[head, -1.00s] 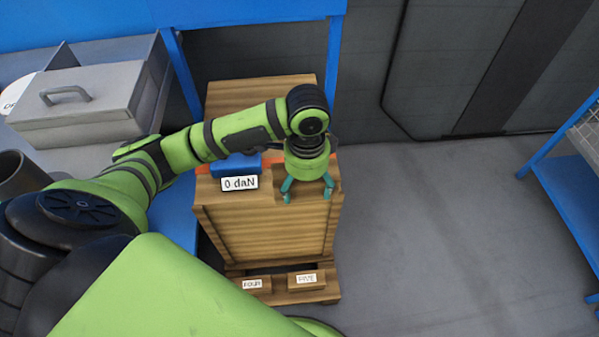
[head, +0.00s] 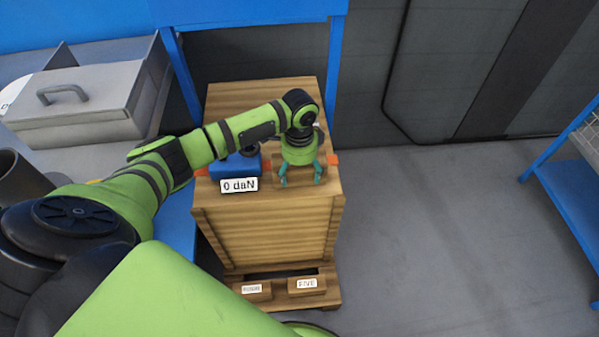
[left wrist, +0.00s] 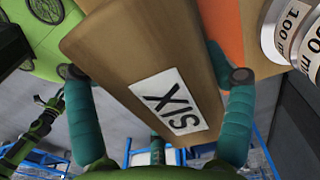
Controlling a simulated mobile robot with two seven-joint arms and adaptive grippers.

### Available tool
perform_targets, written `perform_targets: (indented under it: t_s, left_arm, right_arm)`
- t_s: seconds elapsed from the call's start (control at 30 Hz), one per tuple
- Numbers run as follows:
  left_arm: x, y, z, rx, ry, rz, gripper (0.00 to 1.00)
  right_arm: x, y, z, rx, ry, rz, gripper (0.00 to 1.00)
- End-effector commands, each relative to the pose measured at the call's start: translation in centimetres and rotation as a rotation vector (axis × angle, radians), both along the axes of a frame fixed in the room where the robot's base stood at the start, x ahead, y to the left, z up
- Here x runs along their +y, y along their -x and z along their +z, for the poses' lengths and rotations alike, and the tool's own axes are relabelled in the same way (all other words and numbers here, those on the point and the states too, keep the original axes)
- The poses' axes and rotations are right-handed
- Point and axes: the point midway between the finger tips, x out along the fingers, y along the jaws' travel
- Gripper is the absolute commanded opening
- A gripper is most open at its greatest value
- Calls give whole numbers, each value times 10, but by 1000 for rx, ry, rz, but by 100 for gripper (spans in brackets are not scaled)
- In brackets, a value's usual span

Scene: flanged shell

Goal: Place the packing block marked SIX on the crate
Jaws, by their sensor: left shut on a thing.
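The wooden packing block marked SIX (left wrist: 145,75) is between the teal fingers of my left gripper (left wrist: 160,112) in the left wrist view, its white label upside down. In the head view the left gripper (head: 302,176) is shut on this block, over the right part of the top of the wooden crate (head: 268,235). The arm and fingers hide part of the block there. I cannot tell whether the block touches the crate top. My right gripper is not in view.
A blue device (head: 236,166) labelled 0 daN sits left of the gripper on the crate, by an orange strap (head: 333,158). Blocks marked FOUR (head: 252,290) and FIVE (head: 307,284) lie at the crate's foot. A grey box (head: 85,100) is left; the floor right is clear.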

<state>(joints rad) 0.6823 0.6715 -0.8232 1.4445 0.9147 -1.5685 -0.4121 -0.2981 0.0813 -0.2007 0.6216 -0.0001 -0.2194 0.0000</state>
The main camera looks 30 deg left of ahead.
Motion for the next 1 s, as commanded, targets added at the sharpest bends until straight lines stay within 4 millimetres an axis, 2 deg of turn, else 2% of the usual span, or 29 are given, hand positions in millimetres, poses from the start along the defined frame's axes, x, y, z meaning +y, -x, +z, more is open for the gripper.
perform_targets:
  t_s: [0.07,0.4,0.43,0.47,0.87,1.0]
  left_arm:
    - [0,-1,-6,-3,0,0,32]
    - [0,-1,-9,-3,0,1,32]
    - [0,0,-9,-1,0,1,90]
    - [0,0,-9,-1,0,1,100]
    - [0,0,-8,-2,0,0,100]
    - [0,-1,7,-4,1,0,100]
  right_arm:
    - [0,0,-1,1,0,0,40]
    - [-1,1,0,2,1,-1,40]
    - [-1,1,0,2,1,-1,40]
    - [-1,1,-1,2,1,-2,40]
    - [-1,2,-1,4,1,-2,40]
    - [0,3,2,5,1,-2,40]
